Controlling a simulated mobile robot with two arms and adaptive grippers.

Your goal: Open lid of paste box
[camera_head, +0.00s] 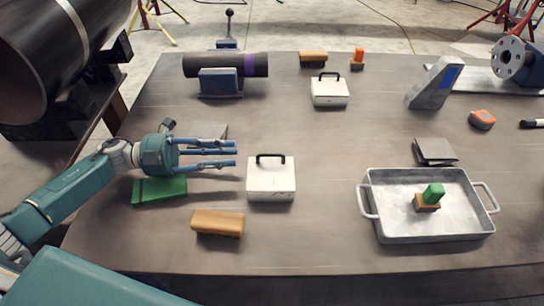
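A white box (271,181) with a black handle on its lid stands shut on the table, just right of my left gripper. A second, similar white box (330,95) with a black handle stands shut farther back. I cannot tell which one is the paste box. My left gripper (235,155) comes in from the left with its blue-grey fingers pointing right, toward the near white box. The fingers are apart and nothing shows between them. They appear not to touch the box. My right gripper is not in view.
A green block (159,191) lies under my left arm, and a tan block (217,223) lies in front. A metal tray (380,225) with a green-topped brush stands at right. A dark pipe (196,66) sits at the back. The table between near box and tray is clear.

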